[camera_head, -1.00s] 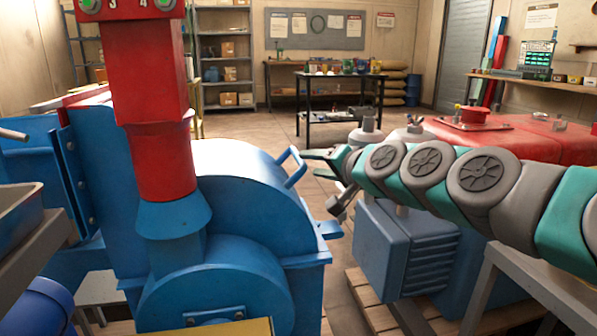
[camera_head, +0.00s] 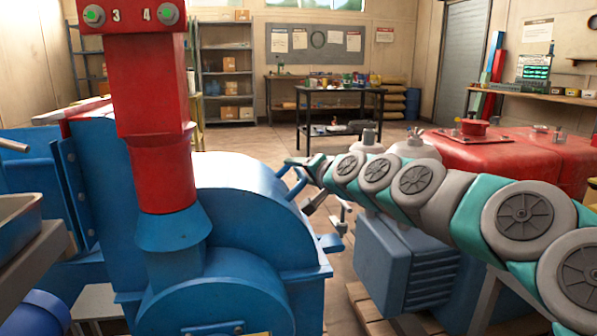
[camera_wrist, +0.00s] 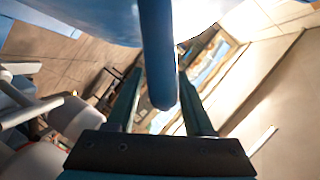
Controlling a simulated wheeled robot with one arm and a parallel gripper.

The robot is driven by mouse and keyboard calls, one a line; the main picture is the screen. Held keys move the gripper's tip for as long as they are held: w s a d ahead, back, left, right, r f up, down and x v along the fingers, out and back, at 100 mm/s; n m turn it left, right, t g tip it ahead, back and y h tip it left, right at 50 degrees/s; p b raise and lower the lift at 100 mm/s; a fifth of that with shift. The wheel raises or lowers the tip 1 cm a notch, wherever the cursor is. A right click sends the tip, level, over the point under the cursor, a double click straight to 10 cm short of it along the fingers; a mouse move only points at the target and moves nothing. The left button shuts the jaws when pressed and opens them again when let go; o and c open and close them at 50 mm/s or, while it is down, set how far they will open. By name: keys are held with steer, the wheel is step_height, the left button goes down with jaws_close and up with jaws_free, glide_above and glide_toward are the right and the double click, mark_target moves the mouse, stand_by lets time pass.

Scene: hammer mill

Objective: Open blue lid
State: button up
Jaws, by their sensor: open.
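The blue lid (camera_head: 245,185) is the rounded cover on the right side of the blue mill and appears closed. Its blue bar handle (camera_head: 297,184) sticks out at the upper right. My gripper (camera_head: 299,162) is at the top of this handle, coming from the right. In the wrist view, the handle (camera_wrist: 157,50) runs down between my two open fingers (camera_wrist: 159,78), with its rounded end pointing toward the palm. I cannot tell whether a finger touches it. Blue casing (camera_wrist: 85,20) fills the top of that view.
A red chute (camera_head: 150,100) rises left of the lid. A second blue handle (camera_head: 330,243) juts out lower on the mill's right side. A blue motor (camera_head: 385,265) on a pallet and a red machine (camera_head: 500,155) stand under and behind my arm.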

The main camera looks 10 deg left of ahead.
steer(key=shift+c, duration=0.4)
jaws_close()
stand_by(0.9)
